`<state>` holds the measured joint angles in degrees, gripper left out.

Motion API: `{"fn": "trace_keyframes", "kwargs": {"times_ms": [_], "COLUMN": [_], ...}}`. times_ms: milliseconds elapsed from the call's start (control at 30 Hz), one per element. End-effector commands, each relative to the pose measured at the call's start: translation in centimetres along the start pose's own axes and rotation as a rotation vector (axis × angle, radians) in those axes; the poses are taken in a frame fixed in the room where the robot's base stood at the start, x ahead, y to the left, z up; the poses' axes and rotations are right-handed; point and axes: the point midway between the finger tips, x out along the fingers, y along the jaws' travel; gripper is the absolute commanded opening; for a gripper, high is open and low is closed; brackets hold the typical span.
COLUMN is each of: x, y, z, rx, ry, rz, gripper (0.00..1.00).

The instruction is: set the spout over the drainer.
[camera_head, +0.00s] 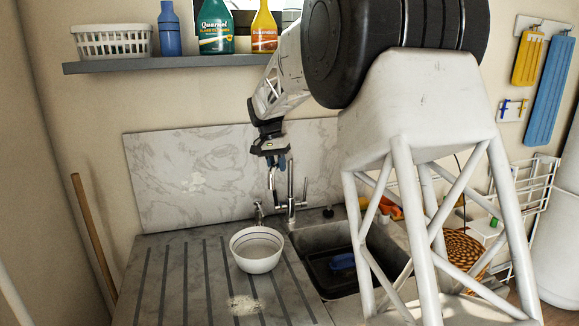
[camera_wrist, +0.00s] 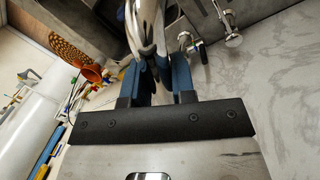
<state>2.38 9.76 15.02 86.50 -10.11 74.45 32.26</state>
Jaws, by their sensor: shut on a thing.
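The chrome tap (camera_head: 291,192) stands behind the sink against the marble splashback. Its curved spout (camera_wrist: 147,28) runs between my blue fingers in the wrist view. My gripper (camera_head: 276,162) is shut on the spout from above, and the fingers (camera_wrist: 158,80) lie on either side of the chrome tube. The spout's outlet is hard to make out in the head view. The drainer (camera_head: 170,285) is the grooved grey counter left of the sink. The sink (camera_head: 330,236) is partly hidden by my arm's white frame.
A white bowl (camera_head: 256,262) stands on the drainer beside the sink edge, with pale crumbs (camera_head: 243,303) in front. A blue sponge (camera_head: 342,262) lies in the sink. A shelf (camera_head: 165,63) with bottles and a basket (camera_head: 112,42) hangs above. The drainer's left part is clear.

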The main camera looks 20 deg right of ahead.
Motion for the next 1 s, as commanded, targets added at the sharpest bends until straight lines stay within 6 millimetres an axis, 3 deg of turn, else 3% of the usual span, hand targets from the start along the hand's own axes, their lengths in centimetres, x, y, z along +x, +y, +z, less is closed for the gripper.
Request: {"fn": "trace_keyframes", "kwargs": {"times_ms": [300,867,900,1000], "x": [-0.6,-0.8,-0.8,-0.8], "y": [-2.6,-3.1,-3.1,-3.1], "z": [-0.4,-0.5,-0.6,-0.5], "rx": [0.167,0.207,0.207,0.206], "ry": [-0.031,-0.038,-0.038,-0.038], "rz": [-0.001,-0.002,-0.002,-0.002], "gripper": [0.0,0.0,0.3,0.46]}}
